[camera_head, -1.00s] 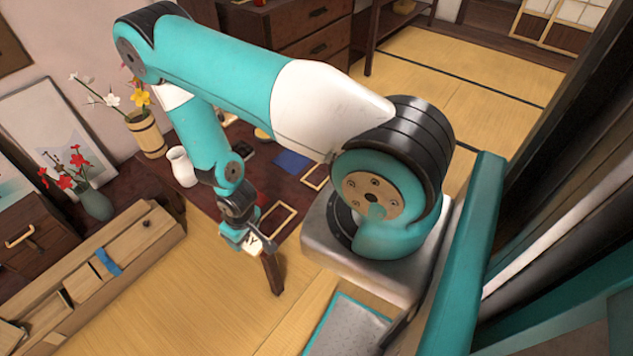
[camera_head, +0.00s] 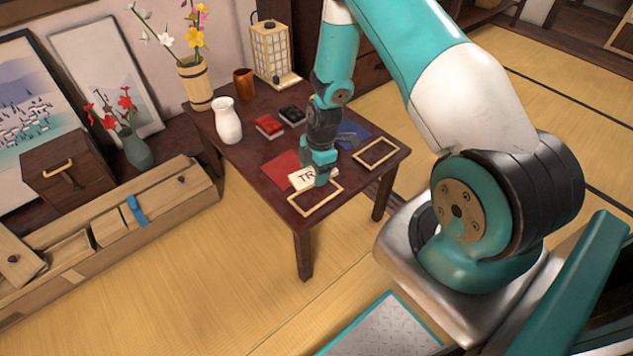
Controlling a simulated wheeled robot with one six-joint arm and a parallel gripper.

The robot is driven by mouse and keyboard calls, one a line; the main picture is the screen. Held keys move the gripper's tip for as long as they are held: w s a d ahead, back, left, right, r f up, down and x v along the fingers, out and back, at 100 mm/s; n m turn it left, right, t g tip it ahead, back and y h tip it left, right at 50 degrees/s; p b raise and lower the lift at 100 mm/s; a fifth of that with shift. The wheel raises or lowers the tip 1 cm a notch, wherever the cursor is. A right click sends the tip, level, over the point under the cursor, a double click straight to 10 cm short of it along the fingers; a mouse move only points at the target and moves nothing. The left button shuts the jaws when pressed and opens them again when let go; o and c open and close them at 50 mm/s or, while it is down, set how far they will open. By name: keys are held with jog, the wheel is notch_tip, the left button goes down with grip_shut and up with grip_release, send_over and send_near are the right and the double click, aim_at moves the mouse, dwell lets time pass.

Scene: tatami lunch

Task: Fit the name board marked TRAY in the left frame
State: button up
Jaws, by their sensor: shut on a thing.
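The name board (camera_head: 301,178) is a small pale plate with black letters. "TR" shows and the rest is hidden behind my gripper (camera_head: 322,179). My gripper is shut on the board at its right part, low over the table. The left frame (camera_head: 323,204) is a thin, pale wooden rectangle at the table's near corner, with dark table top inside it. The board is at its far side, apparently outside the opening; I cannot tell whether it touches frame or table. The right frame (camera_head: 386,160) is similar, empty, and lies farther right near the table's edge.
The dark low table (camera_head: 262,165) also holds a red cloth (camera_head: 280,168), a blue cloth (camera_head: 352,133), red and black boxes, a white vase (camera_head: 228,122), a brown cup (camera_head: 243,83) and a lantern (camera_head: 272,52). A wooden bench box (camera_head: 160,205) stands left on the tatami.

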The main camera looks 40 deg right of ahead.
aim_at(316, 196)
jog(key=shift+w+d+f+n+b, duration=0.25)
jog(key=shift+d+f+n+b, duration=0.15)
jog(key=shift+n, duration=0.5)
notch_tip(316, 196, down, 6)
jog(key=b, duration=0.5)
jog(key=shift+f, duration=0.2)
jog(key=shift+f+b, duration=0.35)
jog(key=shift+f, duration=0.1)
jog(key=shift+d+f, duration=0.1)
jog(key=shift+f, duration=0.3)
dwell(0.8)
jog(key=o, duration=1)
jog(key=shift+c, duration=0.2)
jog(key=shift+o, duration=0.3)
jog(key=shift+s, duration=0.15)
